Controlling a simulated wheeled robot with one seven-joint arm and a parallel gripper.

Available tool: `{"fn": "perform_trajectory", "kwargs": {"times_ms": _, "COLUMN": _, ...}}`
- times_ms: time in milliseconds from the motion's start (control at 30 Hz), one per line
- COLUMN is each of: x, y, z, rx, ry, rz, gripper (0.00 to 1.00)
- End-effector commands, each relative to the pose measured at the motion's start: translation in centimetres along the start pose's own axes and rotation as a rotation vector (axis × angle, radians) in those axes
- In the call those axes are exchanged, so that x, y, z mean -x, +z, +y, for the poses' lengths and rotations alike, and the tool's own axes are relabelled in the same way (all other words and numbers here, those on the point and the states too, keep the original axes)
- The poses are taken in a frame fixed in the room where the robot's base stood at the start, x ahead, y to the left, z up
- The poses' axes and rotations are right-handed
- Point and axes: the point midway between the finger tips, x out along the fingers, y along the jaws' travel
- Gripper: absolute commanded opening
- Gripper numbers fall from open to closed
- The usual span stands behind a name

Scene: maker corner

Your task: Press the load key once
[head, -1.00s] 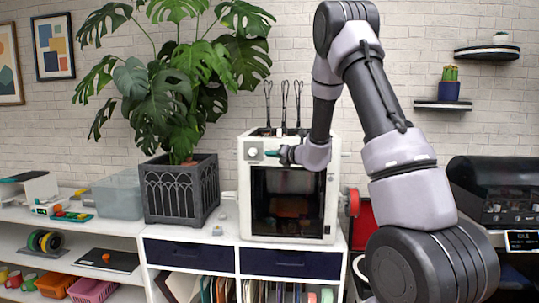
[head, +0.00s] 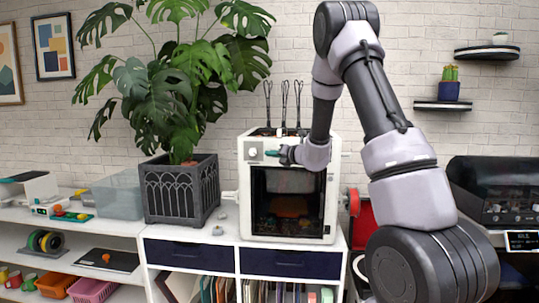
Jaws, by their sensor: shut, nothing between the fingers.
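A white 3D printer (head: 333,205) stands on the white shelf unit. Its upper front panel has a round white knob (head: 252,152) at the left. A small teal part (head: 271,153) shows right of the knob, at my fingertips; I cannot tell whether it is the load key. My gripper (head: 284,155) is shut and empty, pointing left in front of the panel. It hides the panel's right part. Whether the fingertips touch the panel is not clear.
A plant in a dark planter (head: 181,195) stands left of the printer. Black loops (head: 284,100) rise from the printer's top. Small grey pieces (head: 217,230) lie on the shelf top.

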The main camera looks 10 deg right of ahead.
Motion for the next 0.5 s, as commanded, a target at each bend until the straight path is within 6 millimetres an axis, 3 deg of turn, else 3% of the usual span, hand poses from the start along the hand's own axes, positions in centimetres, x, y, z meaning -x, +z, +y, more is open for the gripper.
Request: {"fn": "perform_trajectory", "kwargs": {"times_ms": 500, "x": -0.54, "y": 0.41, "z": -0.4, "rx": 0.0, "ry": 0.0, "rz": 0.0, "gripper": 0.0}}
